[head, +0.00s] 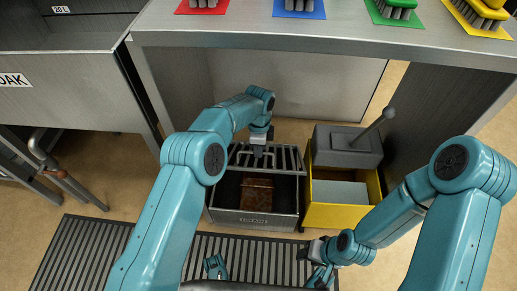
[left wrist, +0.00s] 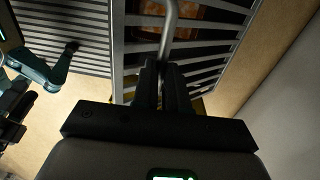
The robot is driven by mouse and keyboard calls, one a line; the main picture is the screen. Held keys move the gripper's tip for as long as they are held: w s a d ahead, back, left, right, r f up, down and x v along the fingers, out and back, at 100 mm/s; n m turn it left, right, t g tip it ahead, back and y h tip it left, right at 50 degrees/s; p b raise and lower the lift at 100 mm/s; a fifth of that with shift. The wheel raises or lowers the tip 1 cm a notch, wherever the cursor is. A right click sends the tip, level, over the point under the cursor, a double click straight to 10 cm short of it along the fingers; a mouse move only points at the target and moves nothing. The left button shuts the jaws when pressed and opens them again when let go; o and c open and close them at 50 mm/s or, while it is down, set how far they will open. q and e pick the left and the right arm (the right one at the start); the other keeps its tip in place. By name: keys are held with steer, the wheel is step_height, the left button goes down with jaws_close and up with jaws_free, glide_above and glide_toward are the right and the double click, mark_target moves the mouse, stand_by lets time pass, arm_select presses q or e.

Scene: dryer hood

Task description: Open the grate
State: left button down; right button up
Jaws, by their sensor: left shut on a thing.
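The grate (head: 284,160) is a set of dark metal bars at the back of a low grey box (head: 253,217). It looks tilted up, with the front of the box uncovered. A rusty brown block (head: 257,190) lies inside the box.
A yellow box (head: 318,215) with a grey lid (head: 345,147) and lever stands right beside the grey box. A metal bench (head: 330,40) with coloured brushes hangs over the back. A slatted floor mat (head: 85,250) lies in front. A cabinet (head: 65,90) is at left.

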arm_select(q)
steer(key=shift+w+a+f, duration=0.15)
steer(key=shift+w+f, duration=0.05)
steer(key=shift+f, duration=0.05)
steer(key=c, duration=1.2)
jaws_free()
steer(key=shift+w+f, duration=0.1)
steer(key=shift+f, duration=0.1)
steer(key=shift+o, duration=0.2)
steer(key=shift+f, duration=0.1)
steer(key=shift+r, duration=0.35)
step_height(320, 180, up, 16)
steer(key=p, duration=0.6)
steer(key=shift+w+r, duration=0.15)
steer(key=shift+w, duration=0.15)
jaws_close()
